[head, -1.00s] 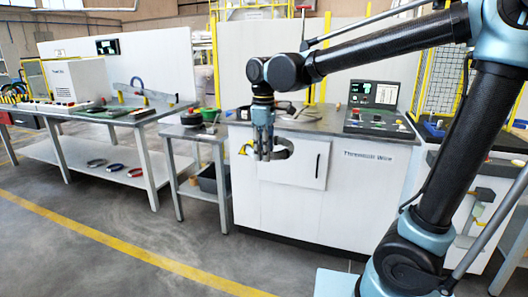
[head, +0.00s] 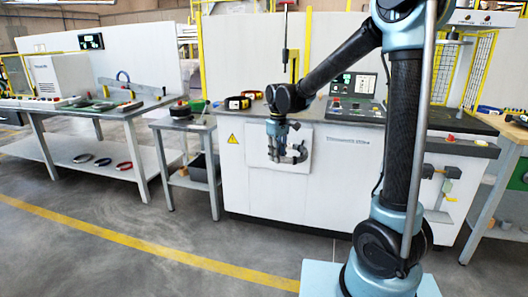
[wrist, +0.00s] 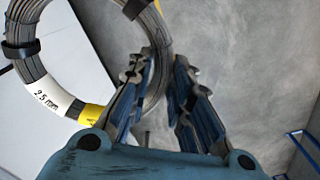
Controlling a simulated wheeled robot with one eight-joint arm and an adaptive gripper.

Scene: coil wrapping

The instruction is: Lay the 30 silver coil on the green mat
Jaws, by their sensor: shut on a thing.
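My gripper (head: 278,143) hangs in front of the white cabinet, its jaws shut on the rim of a silver-grey coil (head: 300,156). The wrist view shows the coil (wrist: 38,68) at upper left, with dark bands and a white and yellow label reading "2.5 mm"; no "30" is readable on it. The jaws (wrist: 160,65) pinch its right side, and part of the coil is out of frame. A green mat (head: 88,107) appears to lie on the long table at left, apart from my gripper and small in view.
The long table (head: 160,103) holds a white box machine (head: 60,75) and a blue arch. Several coils lie on its lower shelf (head: 60,150). A side table (head: 185,124) bears a black spool. The floor in front is clear.

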